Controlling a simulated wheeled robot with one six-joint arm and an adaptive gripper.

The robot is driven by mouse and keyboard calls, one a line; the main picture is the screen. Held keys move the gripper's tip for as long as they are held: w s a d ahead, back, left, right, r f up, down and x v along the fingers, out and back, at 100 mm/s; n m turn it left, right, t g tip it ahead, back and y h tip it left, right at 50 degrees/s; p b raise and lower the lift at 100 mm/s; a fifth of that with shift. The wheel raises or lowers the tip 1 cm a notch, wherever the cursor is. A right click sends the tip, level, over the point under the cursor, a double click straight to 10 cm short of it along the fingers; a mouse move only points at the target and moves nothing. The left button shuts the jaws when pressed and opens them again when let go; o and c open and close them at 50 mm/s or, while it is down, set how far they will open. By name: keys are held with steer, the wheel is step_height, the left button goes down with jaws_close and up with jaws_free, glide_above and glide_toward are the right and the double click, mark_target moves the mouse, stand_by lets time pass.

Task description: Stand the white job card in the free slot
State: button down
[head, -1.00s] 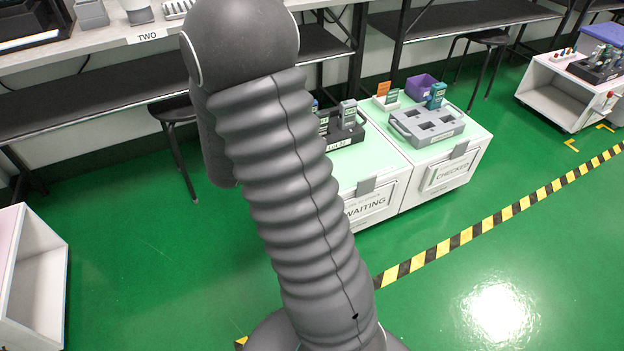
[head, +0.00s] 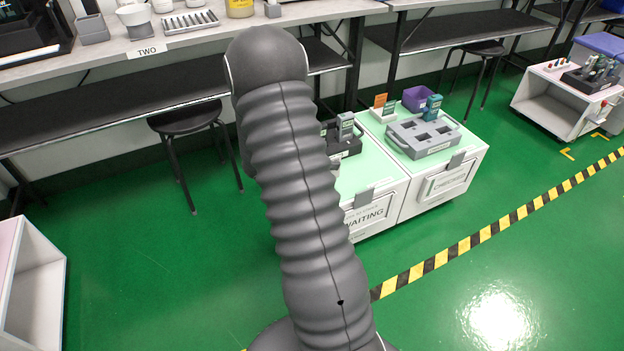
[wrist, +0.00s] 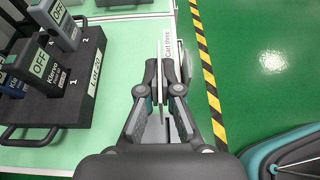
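In the wrist view my gripper (wrist: 162,92) has its two fingers close together on a thin, pale upright sheet (wrist: 160,62), seen nearly edge-on. It looks like the white job card. It is above the front edge of the WAITING cart. In the head view my gripper and the card are hidden behind my arm. A small white rack (head: 384,112) with an orange card (head: 380,101) and a whitish-green card stands at the back of the CHECKED cart. I cannot make out a free slot in it at this size.
The CHECKED cart holds a grey tray (head: 425,136), a teal tester (head: 432,106) and a purple bin (head: 419,98). A black stool (head: 186,118) stands left. Green floor lies right, beyond striped tape (head: 470,243).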

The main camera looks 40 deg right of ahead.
steer(key=shift+w+a+f, duration=0.45)
steer(key=shift+w+f, duration=0.4)
steer(key=shift+f, duration=0.4)
steer(key=shift+w+a+f, duration=0.45)
steer(key=shift+w+f, duration=0.35)
steer(key=shift+f, duration=0.4)
steer(key=shift+w+a+f, duration=0.45)
steer(key=shift+w+f, duration=0.4)
steer(key=shift+f, duration=0.4)
steer(key=shift+f, duration=0.2)
steer(key=c, duration=1.3)
jaws_free()
steer(key=shift+r, duration=0.2)
